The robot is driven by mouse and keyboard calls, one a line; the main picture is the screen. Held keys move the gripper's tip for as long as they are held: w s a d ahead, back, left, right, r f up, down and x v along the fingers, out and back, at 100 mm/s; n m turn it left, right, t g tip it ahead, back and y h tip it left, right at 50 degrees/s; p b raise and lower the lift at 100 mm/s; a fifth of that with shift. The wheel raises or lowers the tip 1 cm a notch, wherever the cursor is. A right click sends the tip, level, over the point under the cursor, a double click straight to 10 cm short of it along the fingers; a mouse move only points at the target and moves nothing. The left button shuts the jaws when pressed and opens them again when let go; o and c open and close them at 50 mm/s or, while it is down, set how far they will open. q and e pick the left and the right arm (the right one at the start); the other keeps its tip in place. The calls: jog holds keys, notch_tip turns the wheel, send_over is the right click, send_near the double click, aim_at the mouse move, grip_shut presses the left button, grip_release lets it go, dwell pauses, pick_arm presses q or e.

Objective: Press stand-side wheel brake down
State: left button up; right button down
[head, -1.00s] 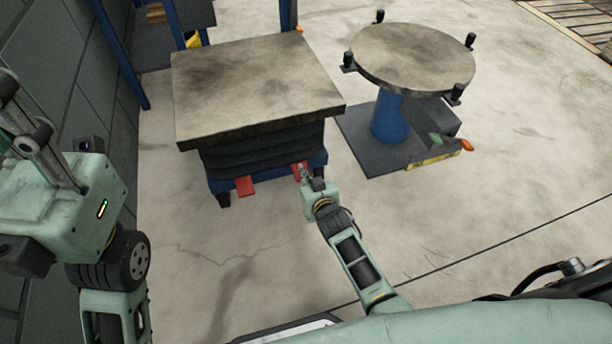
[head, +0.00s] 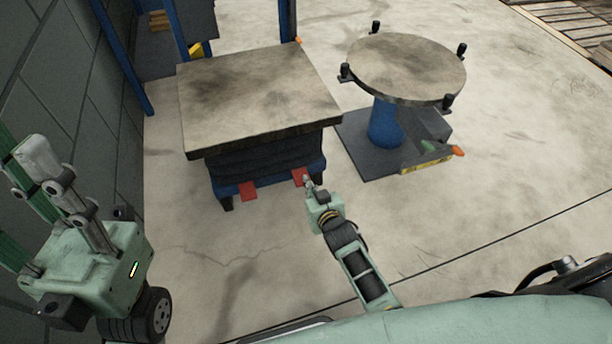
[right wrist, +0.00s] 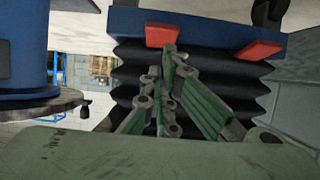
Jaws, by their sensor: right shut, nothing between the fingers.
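The lift cart (head: 255,95) has two red brake pedals on its blue base. The stand-side pedal (head: 300,176) is the one nearer the round stand; the other pedal (head: 248,191) is to its left. My right gripper (head: 309,181) is shut and empty, its tip right beside the stand-side pedal. In the upside-down right wrist view, the fingertips (right wrist: 170,50) overlap the edge of the stand-side pedal (right wrist: 162,35); contact is unclear. The other pedal (right wrist: 258,50) sits at a different angle there. My left gripper (head: 50,170) is raised at the left, its jaw opening unclear.
The round stand (head: 405,68) with a blue column stands right of the cart on a dark base with a green and an orange pedal. A grey wall (head: 75,110) runs along the left. The floor (head: 240,260) in front of the cart is clear.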

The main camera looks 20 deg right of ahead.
jog(key=s+p, duration=0.1)
jog(key=s, duration=0.5)
jog(key=shift+s+p, duration=0.2)
jog(key=shift+p, duration=0.15)
jog(key=shift+d, duration=0.1)
